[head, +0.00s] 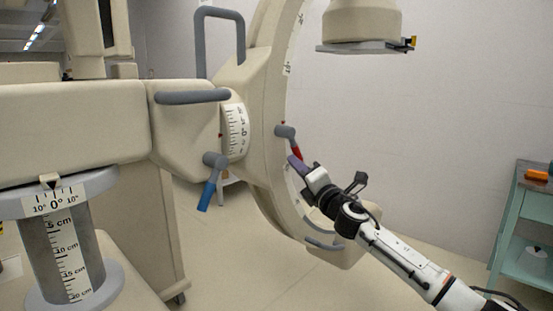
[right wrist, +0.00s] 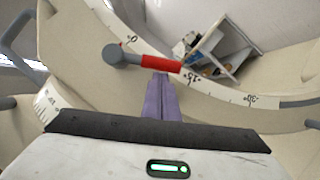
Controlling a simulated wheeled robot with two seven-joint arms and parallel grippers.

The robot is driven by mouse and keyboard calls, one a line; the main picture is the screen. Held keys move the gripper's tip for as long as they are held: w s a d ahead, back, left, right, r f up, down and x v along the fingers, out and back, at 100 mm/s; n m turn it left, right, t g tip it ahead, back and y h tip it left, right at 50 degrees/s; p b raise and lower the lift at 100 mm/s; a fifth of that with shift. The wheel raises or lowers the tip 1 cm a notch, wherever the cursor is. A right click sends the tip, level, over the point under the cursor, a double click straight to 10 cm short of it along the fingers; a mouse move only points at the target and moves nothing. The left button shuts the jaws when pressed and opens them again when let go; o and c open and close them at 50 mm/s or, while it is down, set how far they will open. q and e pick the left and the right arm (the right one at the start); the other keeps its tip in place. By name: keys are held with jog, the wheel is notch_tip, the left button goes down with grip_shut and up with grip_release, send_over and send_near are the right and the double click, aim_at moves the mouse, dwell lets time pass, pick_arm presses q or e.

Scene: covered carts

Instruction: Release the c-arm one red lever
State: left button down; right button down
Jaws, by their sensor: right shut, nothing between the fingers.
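The red lever (head: 296,152) sits on the C-shaped arm, on a grey round pivot (head: 285,131), and slants down to the right. In the right wrist view the red lever (right wrist: 160,62) lies across the tips of my right gripper (right wrist: 161,80). In the head view my right gripper (head: 293,161) is right beside the lever's lower end. Its purple fingers are shut together with nothing between them. Whether they touch the lever I cannot tell. My left gripper is not in view.
A blue lever (head: 207,196) hangs from another grey pivot to the left. Grey handles (head: 193,97) stick out of the machine. A green cart (head: 524,220) stands at the right edge. The floor between the machine and cart is clear.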

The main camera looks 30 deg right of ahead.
jog(key=shift+d+r, duration=0.15)
jog(key=shift+d, duration=0.1)
jog(key=s+a+f, duration=0.4)
jog(key=s, duration=0.6)
jog(key=shift+a+f+b, duration=0.2)
jog(key=shift+a+b, duration=0.1)
jog(key=shift+b, duration=0.1)
jog(key=s+a+f+m+g+y+p, duration=0.1)
jog(key=s+a+f+m+g+p, duration=0.15)
jog(key=s+a+f+m, duration=0.7)
jog(key=s+a+f+m+g+y+p, duration=0.1)
jog(key=s+a+f+m+g+p, duration=0.2)
jog(key=f, duration=1.4)
jog(key=s+a+f+m+g+p, duration=0.1)
jog(key=s+a+f+m+g, duration=0.2)
jog(key=s, duration=0.7)
jog(key=s+a+f+m+g+y+p, duration=0.1)
jog(key=s+a+f+m+g, duration=0.2)
jog(key=s+a+f+m, duration=0.3)
jog(key=s+a+f, duration=0.1)
jog(key=s, duration=0.4)
jog(key=shift+a+f+y+p, duration=0.3)
jog(key=shift+a, duration=0.05)
